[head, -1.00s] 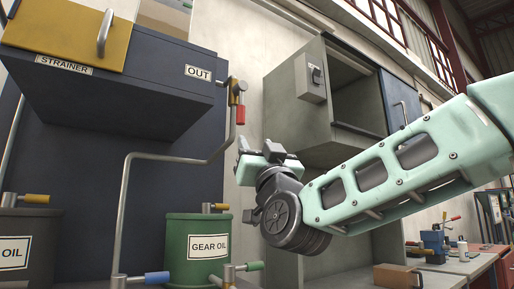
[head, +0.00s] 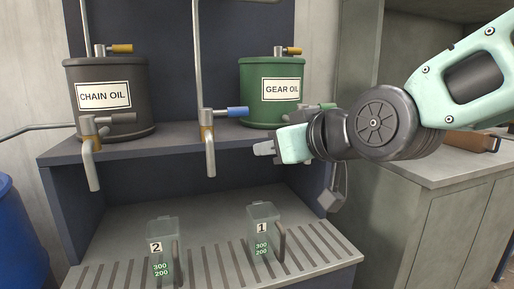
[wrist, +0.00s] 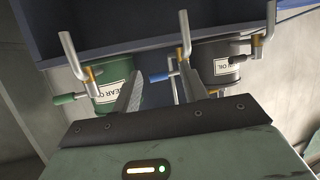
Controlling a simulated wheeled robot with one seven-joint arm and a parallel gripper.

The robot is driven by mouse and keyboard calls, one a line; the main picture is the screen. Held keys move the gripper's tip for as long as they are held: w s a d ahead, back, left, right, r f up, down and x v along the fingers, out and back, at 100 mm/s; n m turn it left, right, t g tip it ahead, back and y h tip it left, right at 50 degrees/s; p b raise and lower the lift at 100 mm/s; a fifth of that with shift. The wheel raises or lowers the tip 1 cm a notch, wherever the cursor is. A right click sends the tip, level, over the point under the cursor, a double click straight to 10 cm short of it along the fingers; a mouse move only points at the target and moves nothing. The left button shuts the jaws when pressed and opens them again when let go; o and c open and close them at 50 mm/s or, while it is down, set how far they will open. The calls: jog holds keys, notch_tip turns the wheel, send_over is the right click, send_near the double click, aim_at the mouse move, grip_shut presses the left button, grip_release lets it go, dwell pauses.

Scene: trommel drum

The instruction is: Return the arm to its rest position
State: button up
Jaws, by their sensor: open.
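My gripper (head: 268,146) is at the end of my pale green arm, which reaches in from the right in the head view. It points left, in front of the green GEAR OIL drum (head: 272,92) and just below it in the picture. In the wrist view the two fingers of my gripper (wrist: 161,80) stand apart with nothing between them. The wrist view is upside down and shows the GEAR OIL drum (wrist: 112,88) on the left and the dark CHAIN OIL drum (wrist: 218,62) on the right.
The drums stand on a dark shelf (head: 190,143) with taps hanging at its front. Clear jugs marked 2 (head: 163,235) and 1 (head: 263,222) stand on a slatted tray (head: 210,270) below. A grey cabinet (head: 440,215) is at right, a blue barrel (head: 18,235) at left.

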jog(key=s+d+f+g+h, duration=0.3)
jog(key=s+d+f+g, duration=0.25)
jog(key=s+f, duration=0.55)
jog(key=s+d+f+g+h, duration=0.4)
jog(key=s+d+f+g, duration=0.15)
jog(key=s+f, duration=0.55)
notch_tip(320, 180, up, 21)
jog(key=s+p, duration=0.1)
jog(key=p, duration=1.8)
jog(key=shift+a+f+n+g, duration=0.15)
jog(key=shift+a+n+g, duration=0.1)
jog(key=shift+n+g, duration=0.15)
jog(key=shift+s, duration=0.1)
